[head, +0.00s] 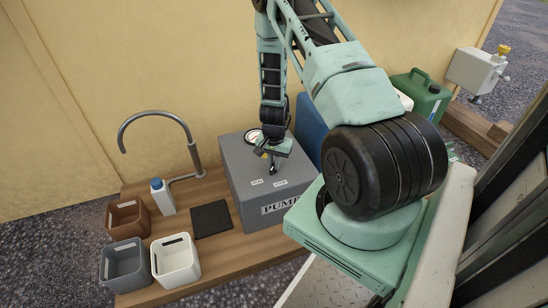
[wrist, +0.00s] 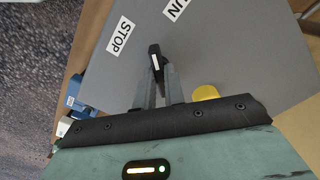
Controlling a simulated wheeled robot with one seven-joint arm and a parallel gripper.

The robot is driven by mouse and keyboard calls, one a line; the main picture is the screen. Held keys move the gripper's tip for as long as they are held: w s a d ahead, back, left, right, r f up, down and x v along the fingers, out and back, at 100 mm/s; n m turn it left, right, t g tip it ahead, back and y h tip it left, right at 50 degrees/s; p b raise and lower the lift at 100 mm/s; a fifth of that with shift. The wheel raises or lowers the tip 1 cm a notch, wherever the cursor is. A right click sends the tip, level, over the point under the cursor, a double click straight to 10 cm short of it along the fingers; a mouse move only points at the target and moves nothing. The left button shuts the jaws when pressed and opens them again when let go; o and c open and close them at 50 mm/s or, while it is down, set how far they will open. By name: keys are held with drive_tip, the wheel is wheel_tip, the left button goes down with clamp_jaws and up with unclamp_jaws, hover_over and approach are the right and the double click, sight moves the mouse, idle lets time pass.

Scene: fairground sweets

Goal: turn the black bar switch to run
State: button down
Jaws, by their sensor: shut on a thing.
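The black bar switch (wrist: 154,58), with a white line on it, is on the top of the grey pump box (head: 262,195). My gripper (wrist: 157,80) is shut on the bar, with one finger at each side. In the wrist view the bar's free end points between the STOP label (wrist: 121,36) and the RUN label (wrist: 175,8), at neither squarely. The rest of the bar is hidden between the fingers. In the head view my gripper (head: 272,168) reaches down to the box top behind two small labels, too small to read there.
A yellow knob (wrist: 206,93) is close to the right finger in the wrist view. A round gauge (head: 252,135) is at the box's back. Left of the box are a tap (head: 196,160), a bottle (head: 162,198), a black mat (head: 211,219) and open bins (head: 176,262).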

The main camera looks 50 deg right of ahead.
drive_tip(key=m+p, duration=0.3)
drive_tip(key=m, duration=0.2)
drive_tip(key=shift+d+m, duration=0.1)
drive_tip(key=shift+m, duration=0.3)
idle(0.4)
drive_tip(key=c, duration=1.5)
unclamp_jaws()
drive_tip(key=shift+r, duration=0.15)
wheel_tip(320, 180, up, 17)
drive_tip(key=p, duration=0.6)
drive_tip(key=shift+r, duration=0.1)
